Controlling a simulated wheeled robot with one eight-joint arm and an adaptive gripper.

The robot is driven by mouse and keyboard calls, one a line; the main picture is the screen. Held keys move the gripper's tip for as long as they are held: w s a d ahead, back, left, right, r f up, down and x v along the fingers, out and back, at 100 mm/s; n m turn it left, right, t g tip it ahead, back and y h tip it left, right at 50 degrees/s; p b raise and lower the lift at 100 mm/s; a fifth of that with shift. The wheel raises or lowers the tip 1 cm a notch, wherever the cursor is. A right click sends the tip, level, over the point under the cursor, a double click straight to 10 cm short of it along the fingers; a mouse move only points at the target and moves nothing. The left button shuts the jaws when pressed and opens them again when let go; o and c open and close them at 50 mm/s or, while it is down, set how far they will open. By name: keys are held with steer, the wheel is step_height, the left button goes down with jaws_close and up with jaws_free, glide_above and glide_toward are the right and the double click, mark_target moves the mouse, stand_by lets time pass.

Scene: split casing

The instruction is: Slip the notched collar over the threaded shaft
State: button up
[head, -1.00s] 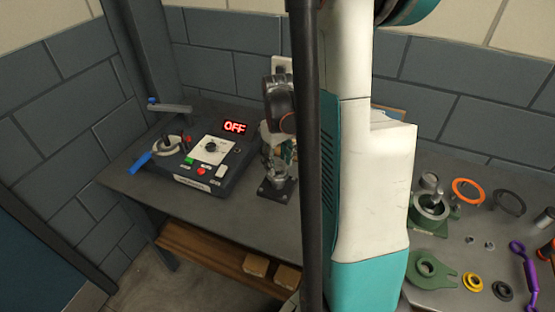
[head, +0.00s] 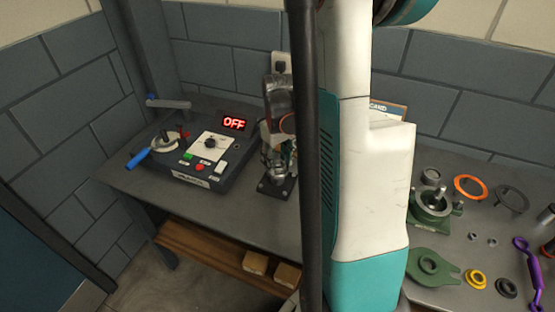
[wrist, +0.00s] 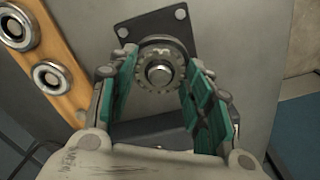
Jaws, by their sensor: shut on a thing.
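The notched collar (wrist: 143,62) is a grey toothed ring between my fingertips in the wrist view. The threaded shaft's round end (wrist: 159,73) shows in the middle of the ring, so the collar looks to be around the shaft or lined up over it; its height along the shaft cannot be told. My gripper (wrist: 160,75) is shut on the collar with its teal-padded fingers on either side. The dark bolted base plate (wrist: 180,28) lies beyond; it also shows in the head view (head: 275,188). In the head view the collar is not clearly visible among the gripper parts.
A control box (head: 190,172) with a lit OFF sign (head: 234,123) stands left of the shaft. At right lie a green casing (head: 432,213), a green flange (head: 445,270), an orange ring (head: 468,182) and a purple link (head: 528,275). My arm hides the middle.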

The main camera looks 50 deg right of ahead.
steer(key=shift+f, duration=0.3)
steer(key=o, duration=1)
steer(key=shift+r, duration=0.1)
steer(key=shift+r+p, duration=2.3)
steer(key=shift+r, duration=1.35)
steer(key=shift+r, duration=0.1)
